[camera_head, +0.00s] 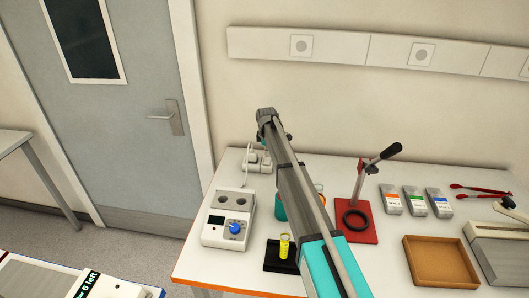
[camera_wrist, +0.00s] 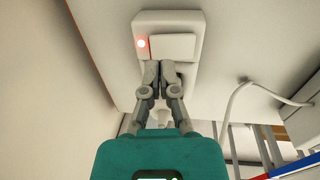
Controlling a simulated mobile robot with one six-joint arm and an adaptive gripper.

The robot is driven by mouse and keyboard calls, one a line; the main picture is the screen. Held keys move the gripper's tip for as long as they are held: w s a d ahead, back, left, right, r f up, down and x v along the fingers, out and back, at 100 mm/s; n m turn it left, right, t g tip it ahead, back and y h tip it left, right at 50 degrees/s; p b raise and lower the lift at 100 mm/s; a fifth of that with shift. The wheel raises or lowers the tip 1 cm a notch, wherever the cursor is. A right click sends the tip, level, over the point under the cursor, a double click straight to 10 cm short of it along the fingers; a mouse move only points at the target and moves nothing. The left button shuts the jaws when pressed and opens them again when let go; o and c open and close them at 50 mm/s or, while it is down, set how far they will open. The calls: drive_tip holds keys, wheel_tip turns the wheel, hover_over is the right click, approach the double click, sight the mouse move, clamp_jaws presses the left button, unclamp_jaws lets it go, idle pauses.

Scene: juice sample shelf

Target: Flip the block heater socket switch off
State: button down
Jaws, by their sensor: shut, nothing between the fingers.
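The white socket (camera_head: 265,168) sits on the table behind the block heater (camera_head: 226,228), partly hidden by my arm in the head view. In the wrist view the socket (camera_wrist: 184,20) fills the top middle. Its red lamp (camera_wrist: 142,43) is lit, beside a broad pale switch plate (camera_wrist: 174,46). My gripper (camera_wrist: 158,66) is shut and empty, with its fingertips just below the switch plate. I cannot tell whether they touch the socket. The fingers hide part of the socket's lower half. A white plug shows behind them, partly hidden.
A dark tray (camera_head: 275,265) with a yellow sample stands beside the heater. A red-based press stand (camera_head: 357,226), several small packets, red tongs and a brown tray (camera_head: 440,262) lie to the right. In the wrist view a white cable (camera_wrist: 232,105) curves at the right.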

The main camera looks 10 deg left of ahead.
drive_tip(key=shift+w+f+b, duration=0.2)
drive_tip(key=shift+f+b, duration=0.65)
drive_tip(key=shift+f, duration=0.25)
